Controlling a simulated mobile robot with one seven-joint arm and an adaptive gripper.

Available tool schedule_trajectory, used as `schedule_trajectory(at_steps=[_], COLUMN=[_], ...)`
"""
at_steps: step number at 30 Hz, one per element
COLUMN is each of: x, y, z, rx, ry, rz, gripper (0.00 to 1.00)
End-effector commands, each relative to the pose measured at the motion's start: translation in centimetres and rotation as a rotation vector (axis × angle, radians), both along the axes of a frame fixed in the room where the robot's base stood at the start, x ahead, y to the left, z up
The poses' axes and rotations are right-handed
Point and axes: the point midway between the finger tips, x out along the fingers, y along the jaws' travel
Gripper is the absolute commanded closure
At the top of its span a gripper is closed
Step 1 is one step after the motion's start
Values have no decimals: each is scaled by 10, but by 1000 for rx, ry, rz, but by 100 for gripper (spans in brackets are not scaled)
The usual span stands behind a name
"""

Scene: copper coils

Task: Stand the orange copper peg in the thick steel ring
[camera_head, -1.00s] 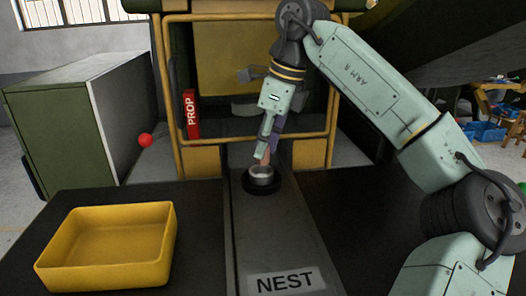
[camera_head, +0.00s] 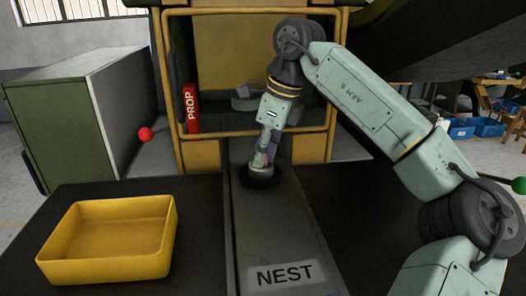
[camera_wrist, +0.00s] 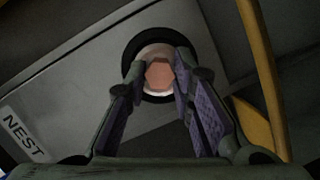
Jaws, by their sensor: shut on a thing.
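The orange copper peg (camera_wrist: 159,75) is between the fingers of my gripper (camera_wrist: 158,84), and its flat end faces the wrist camera. In the head view my gripper (camera_head: 263,161) points down, its fingertips at the thick steel ring (camera_head: 262,171). The ring, pale inside a black base (camera_head: 262,183), also shows in the wrist view (camera_wrist: 154,52) around the peg's outline. The fingers hide most of the peg and part of the ring. I cannot tell how deep the peg's lower end is in the ring.
The ring's base stands on a grey strip marked NEST (camera_head: 285,273). A yellow tray (camera_head: 108,268) lies on the dark surface at left. A yellow-framed cabinet (camera_head: 200,157) with a red PROP block (camera_head: 191,107) rises behind. The dark surface right of the strip looks clear.

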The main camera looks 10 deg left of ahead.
Motion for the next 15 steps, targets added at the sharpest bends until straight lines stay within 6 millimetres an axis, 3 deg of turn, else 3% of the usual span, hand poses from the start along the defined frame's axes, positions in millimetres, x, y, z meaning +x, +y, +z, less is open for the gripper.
schedule_trajectory(at_steps=[2, 3, 11, 15], x=[-1, -1, -1, -1], y=[0, 0, 0, -1], z=[-7, -8, -9, -9], rx=[-7, -9, -11, -11], ry=[11, 13, 16, 14], rz=[2, 3, 3, 2], gripper=[100, 76, 59, 57])
